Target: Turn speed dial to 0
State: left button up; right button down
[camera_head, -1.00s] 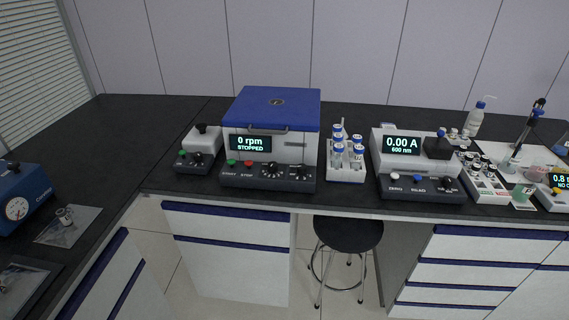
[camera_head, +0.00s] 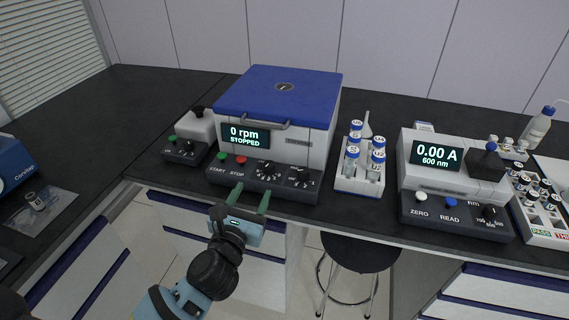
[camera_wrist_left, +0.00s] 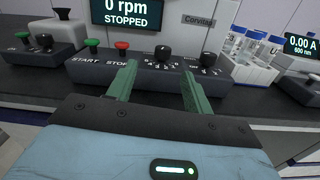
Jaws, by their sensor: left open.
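The centrifuge (camera_head: 275,110) has a blue lid, shut, and a display (camera_head: 245,135) reading "0 rpm STOPPED". Its dark front panel carries a green START button (camera_head: 222,155), a red STOP button (camera_head: 241,160), a larger black dial (camera_head: 268,168) with scale marks and a smaller knob (camera_head: 303,174). I cannot read which dial is for speed. My left gripper (camera_head: 251,190) is open and empty, just in front of the panel and apart from it. In the left wrist view the black dial (camera_wrist_left: 162,54) shows beyond the gap between the green fingers (camera_wrist_left: 158,80); the smaller knob (camera_wrist_left: 208,58) is to the right.
A small device with knobs (camera_head: 188,150) stands left of the centrifuge. A rack of blue-capped tubes (camera_head: 362,178) and a photometer reading "0.00 A" (camera_head: 450,175) stand to the right. A stool (camera_head: 360,252) is below the bench. The space before the panel is clear.

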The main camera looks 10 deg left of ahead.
aim_at(270, 169)
pick_arm(q)
jog(key=shift+n, duration=0.6)
jog(key=w, duration=0.5)
jog(key=w+d, duration=0.1)
jog(key=w, duration=0.1)
jog(key=shift+w+r, duration=0.15)
jog(key=shift+w, duration=0.85)
jog(key=c, duration=1)
jog(key=shift+d+n+y+b, duration=0.25)
jog(key=shift+n+y+b, duration=0.25)
jog(key=shift+n+y, duration=0.45)
jog(key=n+y+b, duration=0.1)
jog(key=y, duration=0.2)
jog(key=shift+d+g, duration=0.2)
jog(key=shift+g, duration=0.2)
jog(key=shift+w+n+y+b, duration=0.1)
jog(key=shift+n+y+b, duration=0.25)
jog(key=shift+n+b, duration=0.1)
jog(key=shift+n+y, duration=0.3)
jog(key=shift+y, duration=0.3)
jog(key=shift+r+g, duration=0.1)
jog(key=shift+g, duration=0.2)
pick_arm(e)
jog(key=shift+g, duration=0.4)
jog(key=f, duration=0.1)
jog(key=s+f, duration=0.1)
jog(key=f, duration=0.2)
jog(key=shift+s, duration=0.25)
jog(key=shift+r, duration=0.1)
